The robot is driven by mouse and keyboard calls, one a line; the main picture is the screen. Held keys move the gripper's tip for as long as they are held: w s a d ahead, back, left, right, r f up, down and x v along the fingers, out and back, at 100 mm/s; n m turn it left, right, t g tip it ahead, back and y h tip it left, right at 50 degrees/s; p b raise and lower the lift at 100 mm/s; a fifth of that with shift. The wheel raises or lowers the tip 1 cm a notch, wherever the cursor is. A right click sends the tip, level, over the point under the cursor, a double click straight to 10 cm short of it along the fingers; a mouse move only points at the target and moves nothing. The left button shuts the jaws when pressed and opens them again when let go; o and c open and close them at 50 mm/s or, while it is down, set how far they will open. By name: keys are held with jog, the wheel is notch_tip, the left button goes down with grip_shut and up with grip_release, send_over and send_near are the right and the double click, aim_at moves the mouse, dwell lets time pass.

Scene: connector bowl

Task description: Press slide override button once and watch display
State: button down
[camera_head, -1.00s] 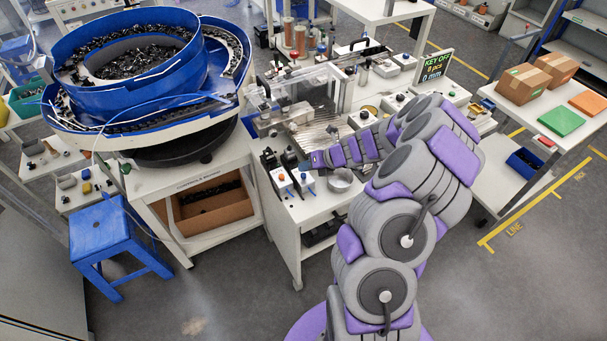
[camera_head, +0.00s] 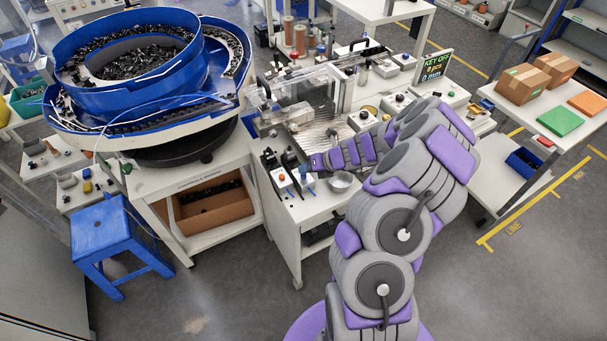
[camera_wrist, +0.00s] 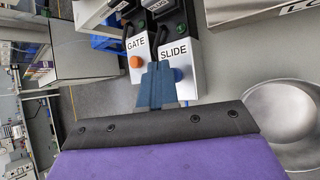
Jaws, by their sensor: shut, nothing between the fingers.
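The SLIDE box (camera_wrist: 182,62) is a light grey box with a black top section, in the wrist view. Its blue button (camera_wrist: 179,75) shows just right of my fingertips. My gripper (camera_wrist: 158,68) is shut and empty, its blue fingers over the left part of the SLIDE box. Contact with the button cannot be told. In the head view, the end of my arm is just above the control boxes, and it partly hides the SLIDE box (camera_head: 304,186). The display (camera_head: 436,66) reads "KEY OFF", with a pcs line and a mm line below.
The GATE box (camera_wrist: 135,70) with an orange button (camera_wrist: 136,61) stands close left of the SLIDE box. A round metal bowl (camera_wrist: 285,120) is to the right. In the head view, a blue bowl feeder (camera_head: 130,85) stands left of the bench and a blue stool (camera_head: 100,232) in front.

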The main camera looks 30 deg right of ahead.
aim_at(306, 177)
jog(key=shift+f, duration=0.45)
dwell(0.3)
jog(key=shift+r, duration=0.15)
jog(key=shift+r+p, duration=0.85)
jog(key=shift+p, duration=0.55)
notch_tip(306, 177, up, 5)
jog(key=p, duration=0.5)
jog(key=shift+p, duration=0.35)
